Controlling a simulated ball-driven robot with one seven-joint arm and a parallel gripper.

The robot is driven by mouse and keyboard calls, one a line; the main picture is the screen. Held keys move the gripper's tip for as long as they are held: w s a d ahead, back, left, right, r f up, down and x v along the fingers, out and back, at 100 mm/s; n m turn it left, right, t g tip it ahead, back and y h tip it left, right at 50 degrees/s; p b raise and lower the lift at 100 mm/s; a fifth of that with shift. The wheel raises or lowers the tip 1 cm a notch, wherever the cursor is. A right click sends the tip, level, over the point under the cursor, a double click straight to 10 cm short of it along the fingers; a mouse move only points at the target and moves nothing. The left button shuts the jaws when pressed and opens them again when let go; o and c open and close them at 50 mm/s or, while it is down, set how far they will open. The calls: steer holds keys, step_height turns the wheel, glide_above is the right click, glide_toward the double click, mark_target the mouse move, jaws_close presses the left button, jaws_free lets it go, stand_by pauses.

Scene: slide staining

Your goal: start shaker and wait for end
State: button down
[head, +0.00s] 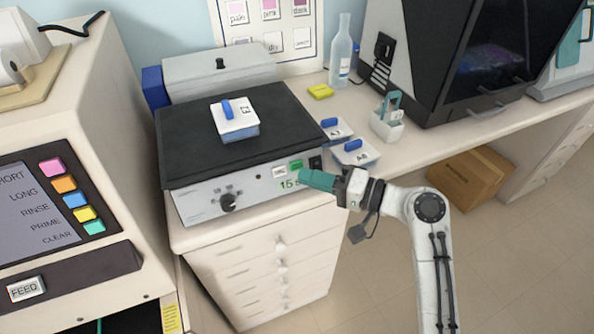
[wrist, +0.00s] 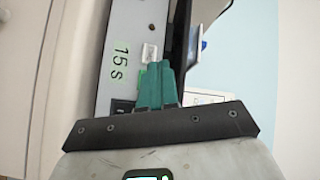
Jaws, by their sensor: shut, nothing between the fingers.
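The shaker (head: 240,153) is a box with a black top platform and a pale front panel. The panel carries a dark knob (head: 228,202), a white button (head: 279,171), a green button (head: 296,164), a black switch (head: 316,162) and a green "15 s" label (head: 289,183). A white lidded dish with a blue handle (head: 237,120) sits on the platform. My gripper (head: 302,177) has teal fingers, shut and empty, just in front of the panel's right end. In the wrist view the fingertips (wrist: 159,66) lie beside the white button (wrist: 149,53) and cover much of the green one; contact cannot be told.
Two more blue-handled dishes (head: 355,152) stand right of the shaker. A small caddy (head: 387,126), a bottle (head: 341,55) and a yellow block (head: 320,91) are behind them. A machine with coloured buttons (head: 70,200) stands at left. A cardboard box (head: 470,178) is on the floor.

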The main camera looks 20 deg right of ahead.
mark_target(296, 166)
steer(key=shift+w+f, duration=0.3)
steer(key=shift+w, duration=0.55)
steer(key=shift+w+f+b, duration=0.1)
steer(key=shift+w+b, duration=0.05)
steer(key=shift+b, duration=0.2)
stand_by(1.2)
steer(key=shift+w, duration=0.25)
